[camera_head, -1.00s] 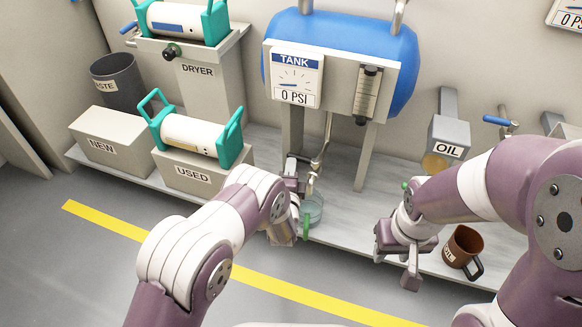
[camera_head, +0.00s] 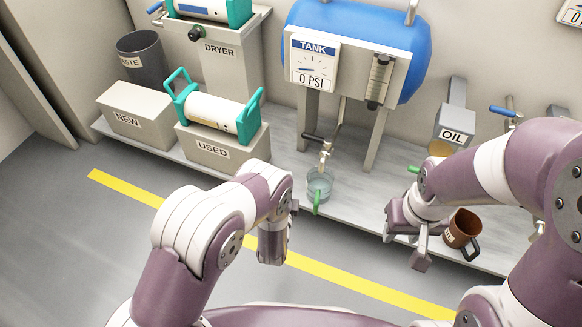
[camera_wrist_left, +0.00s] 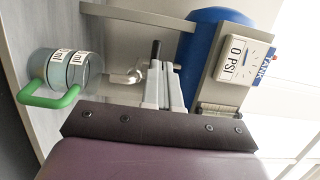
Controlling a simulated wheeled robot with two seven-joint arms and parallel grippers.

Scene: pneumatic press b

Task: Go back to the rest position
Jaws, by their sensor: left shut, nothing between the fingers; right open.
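My left gripper shows in the left wrist view (camera_wrist_left: 165,88), shut with nothing between its fingers. In the head view the left arm's end hangs over the floor in front of the bench, and its fingers are hidden there. It is apart from the clear cup (camera_head: 319,184) with a green handle, which stands under the tank's drain tap (camera_head: 324,155). The cup also shows in the left wrist view (camera_wrist_left: 66,72). My right gripper (camera_head: 403,246) is open and empty at the bench's front edge, left of the brown mug (camera_head: 461,230).
The blue tank (camera_head: 360,40) stands behind the cup with a 0 PSI gauge (camera_head: 315,66). The OIL dispenser (camera_head: 452,125) is at the right. NEW (camera_head: 140,115) and USED (camera_head: 213,150) boxes and the dryer (camera_head: 232,75) are at the left. The floor in front is clear.

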